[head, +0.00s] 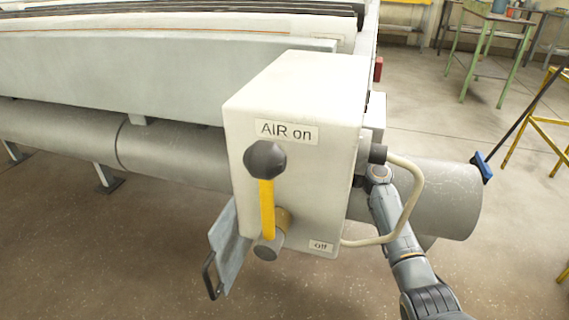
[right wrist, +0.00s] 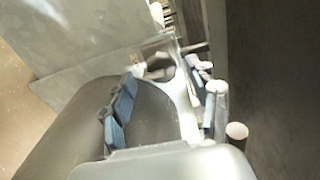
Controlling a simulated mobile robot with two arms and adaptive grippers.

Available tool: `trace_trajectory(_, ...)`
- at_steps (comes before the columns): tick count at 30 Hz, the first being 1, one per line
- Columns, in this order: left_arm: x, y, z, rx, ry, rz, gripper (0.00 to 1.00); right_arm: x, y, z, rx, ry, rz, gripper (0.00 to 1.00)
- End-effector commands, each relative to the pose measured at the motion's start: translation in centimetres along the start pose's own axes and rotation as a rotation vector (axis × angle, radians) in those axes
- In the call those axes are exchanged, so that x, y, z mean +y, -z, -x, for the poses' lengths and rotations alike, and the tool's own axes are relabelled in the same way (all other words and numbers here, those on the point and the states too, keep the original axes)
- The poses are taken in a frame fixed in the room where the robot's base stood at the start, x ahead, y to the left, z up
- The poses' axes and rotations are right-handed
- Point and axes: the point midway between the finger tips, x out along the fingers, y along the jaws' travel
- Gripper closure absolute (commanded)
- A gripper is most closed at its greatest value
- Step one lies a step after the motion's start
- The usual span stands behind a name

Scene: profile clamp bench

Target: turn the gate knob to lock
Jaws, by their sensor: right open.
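I cannot clearly make out a gate knob or a lock mark in either view. In the head view a white control box (head: 295,185) carries a yellow lever with a dark faceted knob (head: 265,160). The lever stands upright, its knob just below the "AIR on" label (head: 286,131). My right arm reaches up along the box's right side, and its gripper is hidden behind the box. In the right wrist view my right gripper (right wrist: 165,98) is open, its blue-padded fingers apart, near a grey metal panel (right wrist: 95,40) and a short metal rod (right wrist: 194,47). My left gripper is out of view.
A pale hose (head: 412,195) loops from the box's right side near my right arm. A thick grey pipe (head: 455,195) runs behind the box. A grey plate with a black handle (head: 210,275) hangs at the box's lower left.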

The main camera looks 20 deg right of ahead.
Motion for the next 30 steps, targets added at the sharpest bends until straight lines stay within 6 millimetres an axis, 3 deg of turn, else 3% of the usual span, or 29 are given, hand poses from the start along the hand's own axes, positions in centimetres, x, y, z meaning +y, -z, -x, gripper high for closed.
trace_trajectory(6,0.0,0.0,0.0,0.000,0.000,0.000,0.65,0.1,0.1,4.9,0.004,-0.003,0.001,0.40)
trace_trajectory(13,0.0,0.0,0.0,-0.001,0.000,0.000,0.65,0.1,0.1,8.8,0.003,-0.002,-0.001,0.40)
trace_trajectory(18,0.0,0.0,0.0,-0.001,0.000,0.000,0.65,0.1,0.0,10.1,0.001,-0.002,-0.001,0.40)
trace_trajectory(30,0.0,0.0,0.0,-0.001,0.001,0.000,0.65,0.0,0.0,10.2,0.001,-0.001,-0.001,0.40)
